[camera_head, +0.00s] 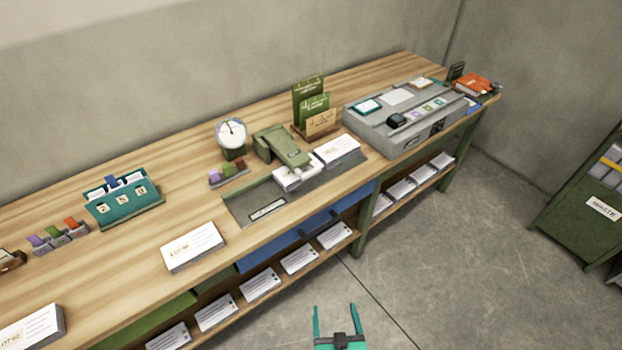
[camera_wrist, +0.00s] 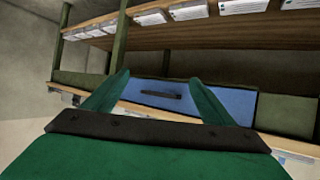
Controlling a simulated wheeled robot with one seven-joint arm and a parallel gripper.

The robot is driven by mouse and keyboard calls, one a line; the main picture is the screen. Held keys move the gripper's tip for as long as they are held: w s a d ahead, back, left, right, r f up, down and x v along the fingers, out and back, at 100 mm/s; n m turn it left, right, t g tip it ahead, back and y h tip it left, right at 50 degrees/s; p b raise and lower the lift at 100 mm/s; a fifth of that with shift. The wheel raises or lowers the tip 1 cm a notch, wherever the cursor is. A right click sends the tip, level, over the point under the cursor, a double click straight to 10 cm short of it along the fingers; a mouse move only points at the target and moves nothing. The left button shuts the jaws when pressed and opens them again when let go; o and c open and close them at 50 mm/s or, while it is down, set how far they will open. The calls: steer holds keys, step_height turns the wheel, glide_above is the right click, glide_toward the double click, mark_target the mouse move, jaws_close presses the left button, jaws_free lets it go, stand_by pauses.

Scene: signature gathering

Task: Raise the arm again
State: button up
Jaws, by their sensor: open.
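My gripper (camera_head: 337,322) is at the bottom of the head view, over the floor in front of the wooden counter (camera_head: 100,235). Its two teal fingers are apart with nothing between them. In the wrist view my gripper (camera_wrist: 157,88) points at the counter's front, where a blue drawer (camera_wrist: 205,98) with a dark handle shows beyond the fingers. The blue drawer front (camera_head: 300,240) also shows below the counter top in the head view. My gripper is apart from the counter.
The counter carries paper stacks (camera_head: 193,246), a green stamping device (camera_head: 282,147), a round dial (camera_head: 231,133), a teal holder (camera_head: 122,200) and a grey console (camera_head: 400,115). A lower shelf holds several paper stacks (camera_head: 261,284). A green waste bin (camera_head: 574,222) stands right. Floor between is clear.

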steer(key=w+r+n+y, duration=0.1)
steer(key=w+y, duration=0.1)
steer(key=w, duration=0.9)
steer(key=n+t+y, duration=0.2)
steer(key=n+y, duration=0.4)
steer(key=y, duration=0.2)
glide_toward(312, 173)
steer(key=w, duration=0.1)
steer(key=x, duration=1)
steer(key=shift+s+a, duration=0.1)
steer(key=shift+a, duration=0.15)
